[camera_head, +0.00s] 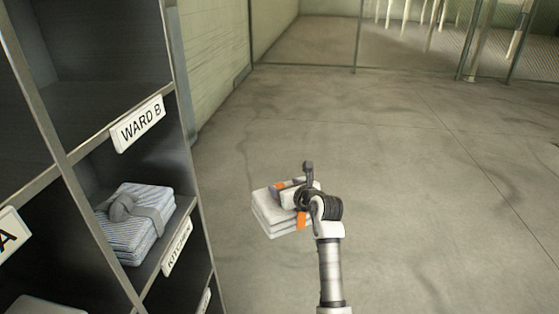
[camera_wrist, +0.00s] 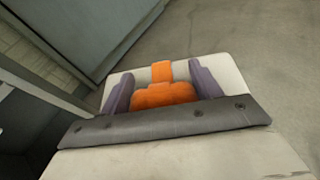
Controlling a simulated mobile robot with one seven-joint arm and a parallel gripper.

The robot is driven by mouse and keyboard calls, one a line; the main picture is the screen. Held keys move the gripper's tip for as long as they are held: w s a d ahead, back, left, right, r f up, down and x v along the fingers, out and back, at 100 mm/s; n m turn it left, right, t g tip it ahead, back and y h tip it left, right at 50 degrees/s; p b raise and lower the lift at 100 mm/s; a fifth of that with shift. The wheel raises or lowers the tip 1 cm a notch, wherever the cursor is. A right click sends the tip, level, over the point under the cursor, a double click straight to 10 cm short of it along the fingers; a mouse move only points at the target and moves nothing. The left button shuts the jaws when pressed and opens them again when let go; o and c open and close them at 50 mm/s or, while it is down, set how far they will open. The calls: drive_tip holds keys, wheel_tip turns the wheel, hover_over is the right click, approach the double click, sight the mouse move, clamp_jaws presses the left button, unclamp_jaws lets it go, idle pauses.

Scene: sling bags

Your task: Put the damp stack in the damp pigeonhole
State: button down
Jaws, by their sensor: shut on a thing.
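A stack of folded off-white cloth with an orange band (camera_head: 272,215) hangs in my gripper (camera_head: 300,192), over the floor to the right of the shelving. In the wrist view my gripper's two purple-grey fingers (camera_wrist: 160,90) are closed on the orange grip (camera_wrist: 165,96) on top of the stack (camera_wrist: 228,75). No label reading "damp" is legible. A partly cut-off label (camera_head: 204,302) low on the rack cannot be read.
The pigeonhole rack (camera_head: 190,225) stands at left, with labels WARD B (camera_head: 139,123), KITCHEN (camera_head: 177,248) and one ending in A (camera_head: 9,238). A striped blue-white stack with a grey band (camera_head: 143,218) lies in one hole. The floor to the right is clear.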

drive_tip(key=s+a+f+m+h, duration=0.1)
drive_tip(key=s+f+h, duration=0.1)
drive_tip(key=s+f, duration=0.4)
drive_tip(key=s+f+m+t+h, duration=0.1)
drive_tip(key=s+f, duration=0.5)
drive_tip(key=f, duration=0.7)
drive_tip(key=s+a+f+m+h, duration=0.1)
drive_tip(key=s+f+m+h, duration=0.2)
drive_tip(key=s+f, duration=0.3)
wheel_tip(320, 180, down, 4)
drive_tip(key=shift+s+a+f+t, duration=0.1)
drive_tip(key=shift+s+a+t, duration=0.2)
drive_tip(key=shift+s, duration=0.05)
